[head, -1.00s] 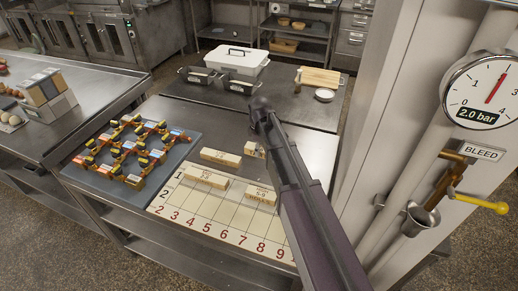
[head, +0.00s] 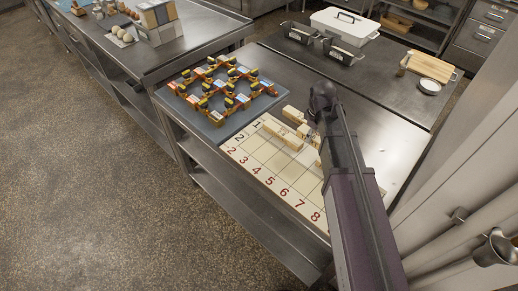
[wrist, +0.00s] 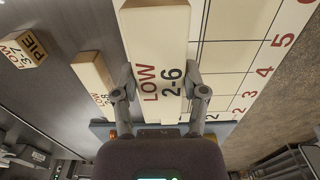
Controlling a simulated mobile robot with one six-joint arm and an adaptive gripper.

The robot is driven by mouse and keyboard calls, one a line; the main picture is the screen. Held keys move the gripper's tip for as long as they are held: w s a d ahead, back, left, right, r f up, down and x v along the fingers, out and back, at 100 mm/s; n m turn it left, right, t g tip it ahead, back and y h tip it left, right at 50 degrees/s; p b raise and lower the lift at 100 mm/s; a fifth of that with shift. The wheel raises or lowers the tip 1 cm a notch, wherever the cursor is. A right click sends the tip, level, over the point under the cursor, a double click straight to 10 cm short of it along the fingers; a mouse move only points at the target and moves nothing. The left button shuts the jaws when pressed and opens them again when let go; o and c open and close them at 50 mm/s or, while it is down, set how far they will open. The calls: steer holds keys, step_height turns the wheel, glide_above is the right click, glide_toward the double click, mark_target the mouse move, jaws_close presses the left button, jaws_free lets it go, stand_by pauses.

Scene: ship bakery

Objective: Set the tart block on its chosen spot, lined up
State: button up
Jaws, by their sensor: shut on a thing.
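In the wrist view my gripper (wrist: 161,92) is shut on a long pale block (wrist: 155,35) marked "LOW 2-6", with a finger at each long side. The block is over or on the numbered grid board (wrist: 233,58); I cannot tell if it touches. No "tart" word is readable on it. A second pale block (wrist: 93,78), marked "LOW", lies to the left, and a block marked "PIE LOW 3-7" (wrist: 28,48) is farther left. In the head view the board (head: 262,166) shows, with a long block (head: 283,135) across its back rows; my arm hides the gripper.
A grey mat (head: 207,130) with orange-and-yellow connected pieces lies left of the board. Black tins (head: 343,53), a white lidded box (head: 345,28), a wooden board (head: 430,66) and a small white dish (head: 429,86) stand behind. The steel table right of my arm is bare.

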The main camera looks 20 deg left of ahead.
steer(key=s+a, duration=0.3)
steer(key=s, duration=0.2)
steer(key=s+a+f+b, duration=0.1)
steer(key=s+a, duration=0.2)
steer(key=s, duration=0.3)
steer(key=s+a+f, duration=0.1)
steer(key=s+a, duration=0.2)
steer(key=s, duration=0.3)
steer(key=shift+s+a+b, duration=0.2)
steer(key=shift+b, duration=0.2)
steer(key=b, duration=0.1)
glide_above(259, 148)
steer(key=s, duration=0.1)
steer(key=shift+d+f, duration=0.3)
steer(key=shift+f, duration=0.4)
steer(key=shift+w+a, duration=0.25)
steer(key=shift+w, duration=0.1)
steer(key=shift+w+a+f+b, duration=0.2)
steer(key=shift+w+f+b, duration=0.05)
steer(key=shift+b, duration=0.2)
steer(key=shift+s+d+f+b, duration=0.1)
steer(key=shift+f+b, duration=1.45)
steer(key=shift+f, duration=0.05)
steer(key=shift+f, duration=0.1)
